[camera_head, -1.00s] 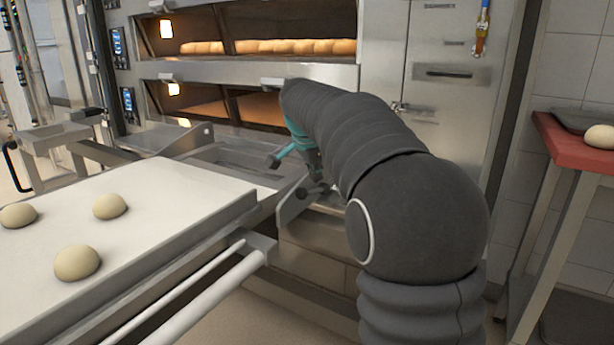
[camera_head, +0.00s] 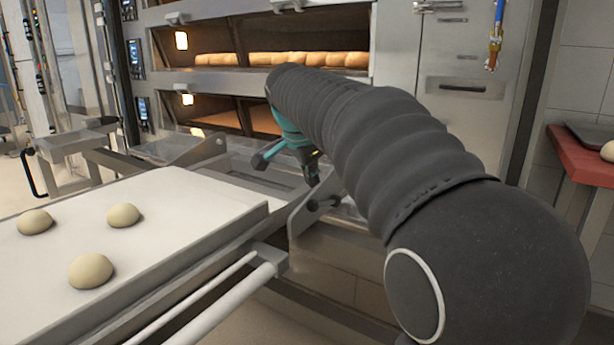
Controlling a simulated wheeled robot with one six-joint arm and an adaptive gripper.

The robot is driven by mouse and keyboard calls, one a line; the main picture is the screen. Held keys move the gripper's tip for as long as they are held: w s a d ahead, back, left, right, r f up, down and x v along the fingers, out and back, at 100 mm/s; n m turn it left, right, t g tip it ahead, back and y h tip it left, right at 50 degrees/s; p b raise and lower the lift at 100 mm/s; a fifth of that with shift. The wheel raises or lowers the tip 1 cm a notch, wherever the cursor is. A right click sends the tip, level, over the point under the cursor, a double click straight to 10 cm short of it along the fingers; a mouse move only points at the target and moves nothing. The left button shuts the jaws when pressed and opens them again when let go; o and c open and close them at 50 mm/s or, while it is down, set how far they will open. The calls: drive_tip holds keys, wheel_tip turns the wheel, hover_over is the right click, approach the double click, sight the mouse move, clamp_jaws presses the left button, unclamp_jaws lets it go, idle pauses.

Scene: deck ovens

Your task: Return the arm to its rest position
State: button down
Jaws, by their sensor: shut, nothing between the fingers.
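My arm, in a dark ribbed sleeve, reaches from the lower right towards the middle of the head camera view. My gripper (camera_head: 312,180) is at its far end, below a teal wrist part. It points downward in front of the lower oven deck. It is shut and holds nothing. The arm's sleeve hides part of the wrist. The gripper is to the right of the loader's cloth-covered board (camera_head: 190,215) and apart from the dough pieces on it.
Pale dough balls (camera_head: 91,270) lie on the board at the left. The deck oven (camera_head: 400,50) stands behind, with loaves (camera_head: 310,59) in its upper deck. A metal bracket (camera_head: 312,205) and a rail (camera_head: 225,305) are close by. A red-topped table (camera_head: 580,155) stands at the right.

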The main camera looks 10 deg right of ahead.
drive_tip(key=s+a+f+n+y, duration=0.2)
drive_tip(key=s+f+n, duration=0.65)
drive_tip(key=n, duration=0.25)
drive_tip(key=s+f+n+p, duration=0.1)
drive_tip(key=s+p, duration=0.1)
drive_tip(key=s, duration=0.9)
drive_tip(key=s+f+n+y+p, duration=0.1)
drive_tip(key=s+f+n+p, duration=0.1)
drive_tip(key=s, duration=0.9)
drive_tip(key=shift+s+f+n+t+p, duration=0.25)
drive_tip(key=shift+s+n+t+p, duration=0.05)
drive_tip(key=shift+p, duration=0.5)
